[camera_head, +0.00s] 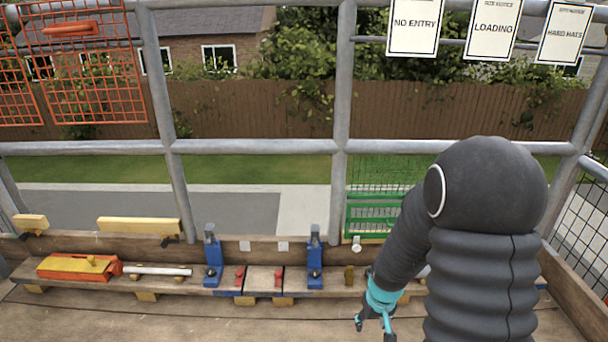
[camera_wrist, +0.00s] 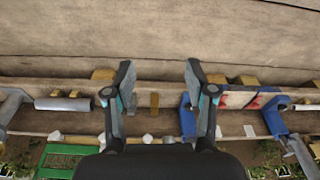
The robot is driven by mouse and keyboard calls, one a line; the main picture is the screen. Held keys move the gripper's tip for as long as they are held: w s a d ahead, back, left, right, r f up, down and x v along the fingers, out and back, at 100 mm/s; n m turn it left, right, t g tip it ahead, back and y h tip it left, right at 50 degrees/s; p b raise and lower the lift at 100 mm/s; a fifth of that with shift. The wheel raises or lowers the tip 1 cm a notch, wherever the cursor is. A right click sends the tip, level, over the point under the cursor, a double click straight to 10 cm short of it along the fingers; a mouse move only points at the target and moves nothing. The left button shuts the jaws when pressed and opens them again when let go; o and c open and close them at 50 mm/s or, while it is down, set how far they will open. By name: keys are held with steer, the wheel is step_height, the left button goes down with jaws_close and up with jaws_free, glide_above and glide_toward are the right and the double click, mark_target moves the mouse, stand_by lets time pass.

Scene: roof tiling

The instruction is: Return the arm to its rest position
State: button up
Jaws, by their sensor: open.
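My arm (camera_head: 480,240) stands at the right of the head view, in a dark ribbed sleeve. My gripper (camera_head: 374,322) hangs at its lower left, over the wooden boards near the bench. In the wrist view my gripper (camera_wrist: 158,85) shows two separate fingers with a clear gap and nothing between them. Beyond the gap lie the bench plank (camera_wrist: 230,120) and a small brown block (camera_wrist: 155,101). The fingers appear apart from the block. Part of the bench is hidden behind my arm in the head view.
Two blue clamps (camera_head: 212,258) (camera_head: 315,258) stand on the bench. An orange and yellow tool (camera_head: 78,267) and a pale tube (camera_head: 158,271) lie left. Red-handled items (camera_head: 240,277) sit between the clamps. Scaffold rails (camera_head: 250,147) and a green mesh crate (camera_head: 375,212) stand behind. Bare boards (camera_head: 150,318) lie in front.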

steer(key=s+r+t+p, duration=0.1)
steer(key=s+r, duration=0.5)
steer(key=r, duration=0.6)
steer(key=s+a+r+t+p, duration=0.1)
steer(key=s+r+p, duration=0.3)
steer(key=s+r, duration=0.3)
steer(key=s+r+m+t+p, duration=0.1)
steer(key=s+r, duration=0.6)
steer(key=r, duration=1)
steer(key=shift+a+r+t+p, duration=0.2)
steer(key=shift+a+t+p, duration=0.15)
steer(key=shift+p, duration=0.35)
steer(key=shift+d, duration=0.1)
